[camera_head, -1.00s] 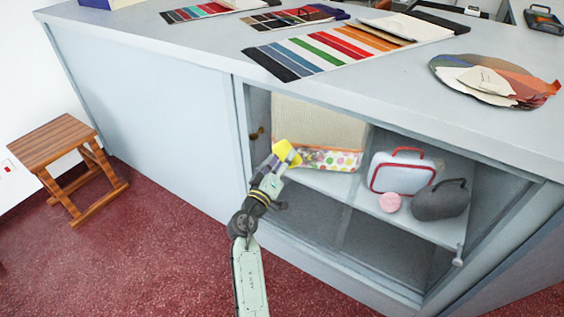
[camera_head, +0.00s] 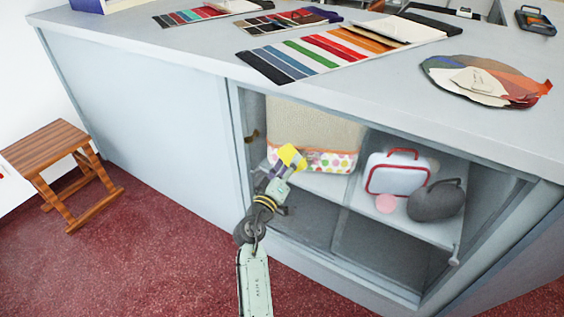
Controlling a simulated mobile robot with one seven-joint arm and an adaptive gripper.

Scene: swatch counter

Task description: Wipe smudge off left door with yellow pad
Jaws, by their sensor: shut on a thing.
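The yellow pad (camera_head: 291,157) is at the end of my arm, in front of the open cabinet bay. My gripper (camera_head: 283,172) is shut on it and hides part of it. The left door (camera_head: 150,115) is a plain pale grey-blue panel to the left of the open bay. My gripper and the pad are to its right, apart from it in the picture. I cannot make out a smudge on the door from here.
The open bay holds a dotted beige basket (camera_head: 315,125), a white case with red trim (camera_head: 398,172), a pink round item (camera_head: 386,203) and a dark grey bag (camera_head: 437,200). The counter top (camera_head: 200,48) bears colour swatches. A wooden stool (camera_head: 50,150) stands left on clear red floor.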

